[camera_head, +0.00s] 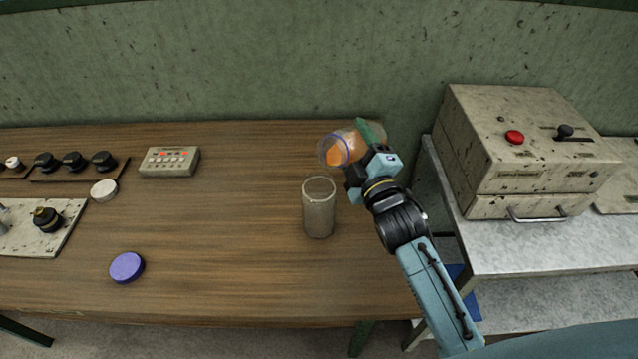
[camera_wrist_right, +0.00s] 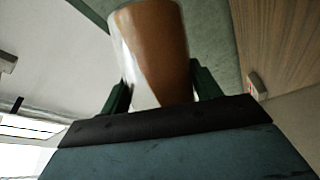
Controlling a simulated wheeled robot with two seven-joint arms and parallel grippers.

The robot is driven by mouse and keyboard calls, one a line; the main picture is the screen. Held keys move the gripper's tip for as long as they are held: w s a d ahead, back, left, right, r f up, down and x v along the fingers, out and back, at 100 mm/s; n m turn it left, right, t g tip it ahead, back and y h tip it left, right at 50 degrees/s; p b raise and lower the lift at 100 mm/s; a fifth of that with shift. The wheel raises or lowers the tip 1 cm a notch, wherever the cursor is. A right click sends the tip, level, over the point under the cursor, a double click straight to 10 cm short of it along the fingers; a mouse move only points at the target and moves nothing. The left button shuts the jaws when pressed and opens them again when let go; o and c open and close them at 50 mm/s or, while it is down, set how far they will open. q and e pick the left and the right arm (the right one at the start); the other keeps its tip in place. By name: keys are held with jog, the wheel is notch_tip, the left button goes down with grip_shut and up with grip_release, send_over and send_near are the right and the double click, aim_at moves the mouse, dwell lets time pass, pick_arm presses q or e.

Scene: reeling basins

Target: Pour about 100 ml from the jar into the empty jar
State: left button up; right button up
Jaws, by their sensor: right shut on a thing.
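My right gripper (camera_head: 361,160) is shut on a clear jar (camera_head: 335,149) with orange-brown liquid in it. The jar is tilted well over, its blue-rimmed mouth facing left, up and to the right of the empty jar. In the right wrist view the held jar (camera_wrist_right: 150,45) sits between the two fingers (camera_wrist_right: 157,90), its liquid slanting across the wall. The empty jar (camera_head: 319,210) stands upright on the wooden table, clear and without visible liquid. No stream shows between the jars. My left gripper is not in view.
A blue lid (camera_head: 127,267) and a white lid (camera_head: 104,190) lie on the wooden table (camera_head: 220,240). A small keypad box (camera_head: 169,161) and a rack with black knobs (camera_head: 73,162) stand at the back left. A machine with a red button (camera_head: 515,136) stands on the right bench.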

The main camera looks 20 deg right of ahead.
jog(key=shift+s+a+r+n+t, duration=0.2)
jog(key=shift+a+r+n+t, duration=0.1)
jog(key=shift+r+n, duration=0.3)
dwell(0.5)
jog(key=shift+w+d+r+n, duration=0.1)
jog(key=shift+w+d+n, duration=0.15)
jog(key=shift+d+n, duration=0.15)
dwell(0.5)
jog(key=shift+s+a+r+n+t+y, duration=0.1)
jog(key=shift+r+n+t+y, duration=0.35)
jog(key=shift+n, duration=0.25)
dwell(1.5)
